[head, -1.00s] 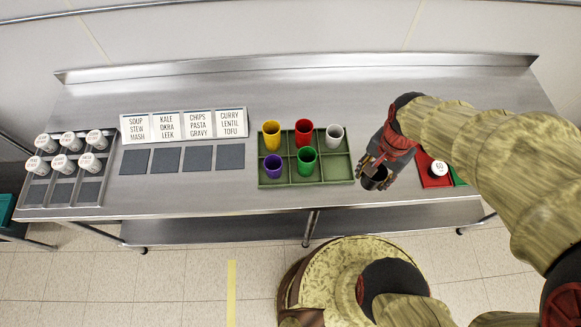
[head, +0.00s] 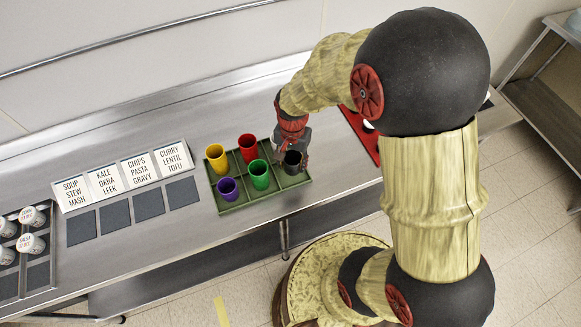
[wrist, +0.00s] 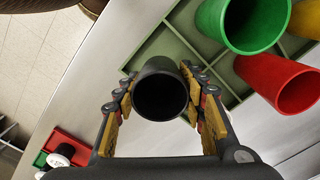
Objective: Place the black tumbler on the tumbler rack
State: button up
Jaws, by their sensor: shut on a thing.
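The black tumbler (head: 293,161) is upright between the fingers of my gripper (head: 292,157), at the front right compartment of the green tumbler rack (head: 265,199). In the wrist view my gripper (wrist: 160,88) is shut on the tumbler (wrist: 160,97), a finger on each side, with its open mouth facing the camera. The rack (wrist: 150,50) lies behind it. I cannot tell whether the tumbler's base touches the rack floor. The rack also holds a yellow tumbler (head: 215,157), a red one (head: 248,147), a purple one (head: 228,188) and a green one (head: 259,174).
The green (wrist: 243,22) and red (wrist: 278,82) tumblers stand close to my gripper. White label cards (head: 105,182) and dark squares (head: 148,204) lie to the left. A red mat (head: 361,135) lies to the right. The white tumbler seen earlier is hidden now.

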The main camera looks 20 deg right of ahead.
jog(key=shift+w+a+f, duration=0.1)
jog(key=shift+w+f, duration=0.2)
jog(key=shift+f, duration=0.1)
jog(key=shift+w+f+b, duration=0.1)
jog(key=shift+f+b, duration=0.25)
jog(key=shift+f, duration=1.25)
jog(key=shift+f, duration=0.1)
jog(key=o, duration=1.1)
jog(key=shift+o, duration=0.2)
notch_tip(320, 180, up, 12)
jog(key=p, duration=0.2)
notch_tip(320, 180, up, 22)
jog(key=f+n+t, duration=0.1)
jog(key=n+t, duration=0.5)
jog(key=n, duration=0.3)
send_over(295, 167)
jog(key=s, duration=1.1)
jog(key=shift+w+r, duration=0.2)
jog(key=shift+w, duration=0.05)
